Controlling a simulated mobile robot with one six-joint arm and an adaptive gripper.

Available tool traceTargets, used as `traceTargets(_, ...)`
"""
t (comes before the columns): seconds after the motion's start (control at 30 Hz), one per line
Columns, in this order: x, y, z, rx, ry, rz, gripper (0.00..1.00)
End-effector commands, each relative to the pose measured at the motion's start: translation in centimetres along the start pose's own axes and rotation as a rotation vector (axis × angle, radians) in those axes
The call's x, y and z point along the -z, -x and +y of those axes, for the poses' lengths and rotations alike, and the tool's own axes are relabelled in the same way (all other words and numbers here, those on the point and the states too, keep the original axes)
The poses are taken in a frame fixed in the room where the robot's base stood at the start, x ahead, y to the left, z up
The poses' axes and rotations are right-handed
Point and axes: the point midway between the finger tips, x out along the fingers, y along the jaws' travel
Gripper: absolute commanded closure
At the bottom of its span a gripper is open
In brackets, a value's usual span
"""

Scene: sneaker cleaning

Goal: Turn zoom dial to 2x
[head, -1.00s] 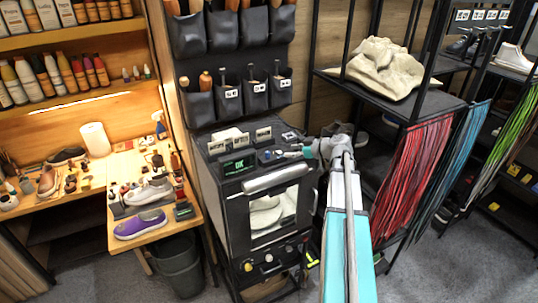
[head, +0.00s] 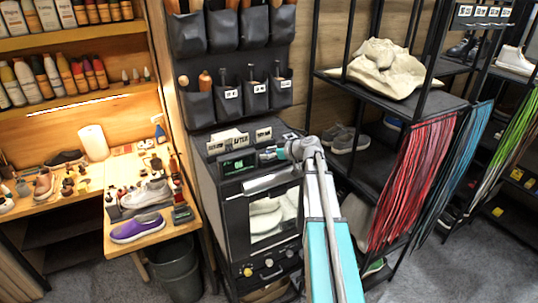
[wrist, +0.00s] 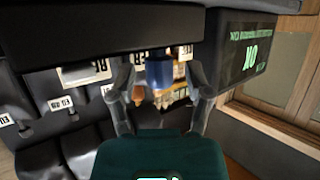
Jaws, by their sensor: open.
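The dark machine (head: 235,195) stands in the middle of the head view, with a small green-lit display (head: 238,165) on its upper front. My gripper (head: 268,155) is just right of this display, at the top of the machine. In the wrist view a blue round knob (wrist: 159,72), which looks like the dial, sticks out from a black panel edge. My open gripper (wrist: 160,97) has one finger on each side of the knob, with gaps showing. The lit display (wrist: 251,52) appears inverted there. I cannot read any zoom marking, and my gripper hides the knob in the head view.
Small label cards (head: 240,143) stand at the back of the machine top, close to my gripper. A black shelf rack (head: 440,102) stands to the right. A wooden bench with a purple shoe (head: 137,228) is on the left, with a dark bin (head: 175,268) below.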

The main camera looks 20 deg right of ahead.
Motion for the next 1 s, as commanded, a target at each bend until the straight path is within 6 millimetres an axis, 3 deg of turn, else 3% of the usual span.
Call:
traceTargets(0.23,0.01,0.02,0.02,-0.001,0.000,0.000,0.35)
traceTargets(0.5,0.00,0.04,0.03,-0.001,0.000,0.000,0.86)
traceTargets(0.6,-0.01,0.05,0.03,-0.001,0.000,0.000,1.00)
traceTargets(0.7,-0.13,0.35,0.75,-0.001,-0.001,0.000,1.00)
traceTargets(1.0,-0.01,0.08,0.12,-0.006,-0.002,0.000,1.00)
